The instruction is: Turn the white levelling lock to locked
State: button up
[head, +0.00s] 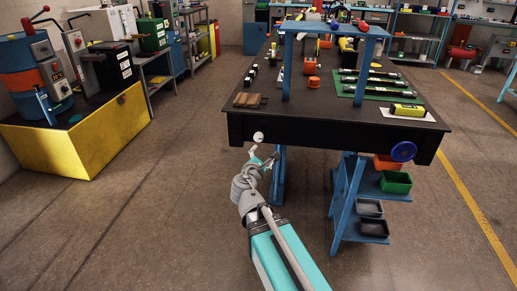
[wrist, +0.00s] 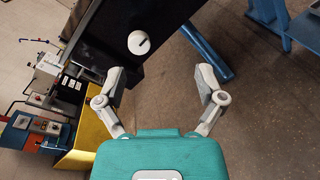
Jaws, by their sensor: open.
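The white levelling lock (head: 258,137) is a small round white knob on the dark front edge of the workbench, toward its left end. In the wrist view the lock (wrist: 137,46) shows a short dark mark running diagonally across its face. My gripper (head: 263,154) is just below and in front of the lock in the head view. In the wrist view my gripper (wrist: 160,76) is open, its two fingers spread wide with nothing between them. The lock lies beyond the fingertips, nearer the left finger, and appears apart from them.
A blue handwheel (head: 403,151) sits on the same front edge, at the right. The black bench top (head: 340,116) carries a brown wooden block (head: 247,100) and hose parts. Blue bench legs and bins stand below right. The floor at left is clear up to a yellow-sided platform (head: 90,140).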

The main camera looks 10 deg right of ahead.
aim_at(259, 138)
jog(key=shift+w+a+f+n+t+y+b, duration=0.15)
jog(key=shift+a+f+n+t+y+b, duration=0.2)
jog(key=shift+a+n, duration=0.35)
jog(key=shift+w+a+f+n+t+y+b, duration=0.15)
jog(key=shift+a+n+t+b, duration=0.25)
jog(key=shift+n, duration=0.35)
jog(key=shift+w+a+f+n+t+y+b, duration=0.1)
jog(key=shift+a+f+n+t+y+b, duration=0.25)
jog(key=shift+a+n, duration=0.35)
jog(key=shift+w+d+r, duration=0.1)
jog(key=x, duration=1.3)
jog(key=shift+w+d, duration=0.25)
jog(key=shift+w, duration=0.05)
jog(key=c, duration=1.2)
jog(key=shift+o, duration=0.2)
